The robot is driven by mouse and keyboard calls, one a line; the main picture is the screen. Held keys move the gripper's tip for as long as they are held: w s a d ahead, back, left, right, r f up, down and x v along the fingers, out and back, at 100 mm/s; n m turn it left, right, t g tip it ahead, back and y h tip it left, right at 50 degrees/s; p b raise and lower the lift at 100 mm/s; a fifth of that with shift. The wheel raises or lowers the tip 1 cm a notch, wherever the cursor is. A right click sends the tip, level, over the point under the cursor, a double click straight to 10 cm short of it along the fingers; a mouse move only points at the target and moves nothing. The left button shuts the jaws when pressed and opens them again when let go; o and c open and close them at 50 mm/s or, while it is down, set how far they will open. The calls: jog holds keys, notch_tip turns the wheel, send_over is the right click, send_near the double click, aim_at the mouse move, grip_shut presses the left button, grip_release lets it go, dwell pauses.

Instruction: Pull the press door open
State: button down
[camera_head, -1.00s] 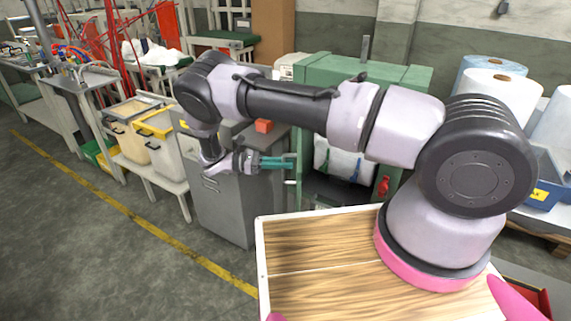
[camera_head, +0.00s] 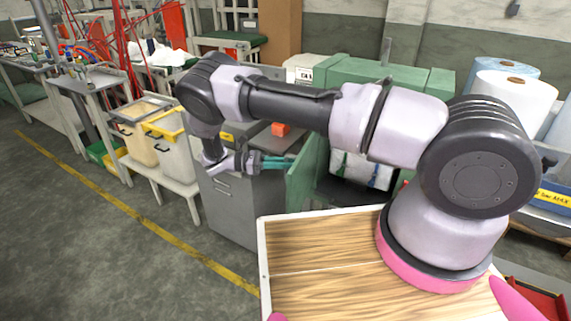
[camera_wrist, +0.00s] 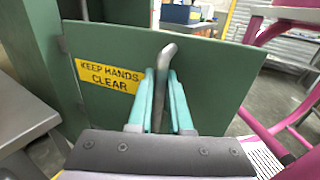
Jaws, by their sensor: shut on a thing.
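The green press (camera_head: 390,75) stands behind my arm in the head view, with a white strapped bale (camera_head: 362,168) in its opening. Its green door (camera_head: 306,178) stands out from the frame, swung open towards my side. In the wrist view the door (camera_wrist: 215,85) fills the middle and carries a yellow "KEEP HANDS CLEAR" sign (camera_wrist: 107,75). A bent grey handle (camera_wrist: 167,52) rises in front of the panel. My gripper (camera_wrist: 161,78) has its two teal fingers shut around the handle. In the head view my gripper (camera_head: 280,162) reaches the door; the handle is hidden there.
Bins (camera_head: 165,140) stand on a white bench further left. White rolls (camera_head: 500,100) stand right of the press. Floor (camera_head: 90,250) is clear at left.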

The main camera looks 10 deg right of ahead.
jog(key=c, duration=0.8)
grip_release()
jog(key=shift+c, duration=0.2)
jog(key=w+a, duration=0.2)
jog(key=a, duration=0.8)
jog(key=shift+a, duration=0.3)
